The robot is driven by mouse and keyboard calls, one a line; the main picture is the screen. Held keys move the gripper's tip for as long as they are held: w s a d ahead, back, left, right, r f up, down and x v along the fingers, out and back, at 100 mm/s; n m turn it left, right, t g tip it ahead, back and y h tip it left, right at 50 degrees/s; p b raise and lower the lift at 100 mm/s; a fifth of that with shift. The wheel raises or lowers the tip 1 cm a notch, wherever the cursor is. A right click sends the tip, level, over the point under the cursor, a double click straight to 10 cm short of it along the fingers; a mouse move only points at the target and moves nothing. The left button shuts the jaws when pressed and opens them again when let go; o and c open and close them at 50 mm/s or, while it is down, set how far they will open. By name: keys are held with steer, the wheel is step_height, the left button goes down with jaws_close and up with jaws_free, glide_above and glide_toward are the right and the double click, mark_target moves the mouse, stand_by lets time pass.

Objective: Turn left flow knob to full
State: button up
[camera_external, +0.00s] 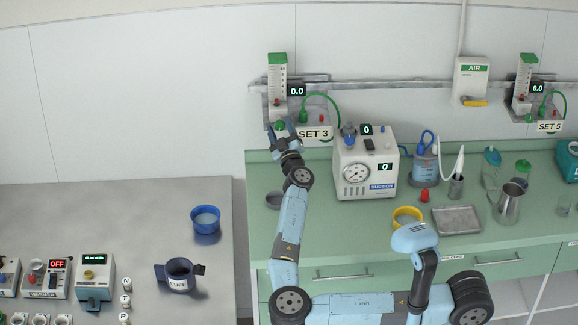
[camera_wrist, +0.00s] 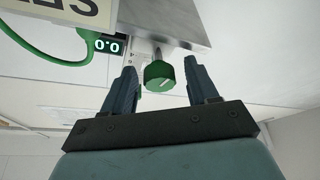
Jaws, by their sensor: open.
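The left flowmeter (camera_external: 278,78) hangs on the wall rail, with a 0.0 display (camera_external: 296,90) and a SET 3 sign (camera_external: 314,134) beside it. Its green flow knob (camera_wrist: 160,75) shows in the wrist view with a pale pointer line. The 0.0 display (camera_wrist: 108,46) shows there too. My gripper (camera_wrist: 163,82) is open, with one finger on each side of the knob and gaps visible on both sides. In the external view my gripper (camera_external: 284,128) is just under the left flowmeter and partly hides the knob.
A suction unit (camera_external: 364,165) stands on the green counter right of my arm. A second flowmeter (camera_external: 525,85) hangs at the right with a SET 5 sign (camera_external: 549,127). A green hose (camera_wrist: 45,52) loops near the knob. A yellow ring-like container (camera_external: 407,216) stands near my arm.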

steer(key=v, duration=1.1)
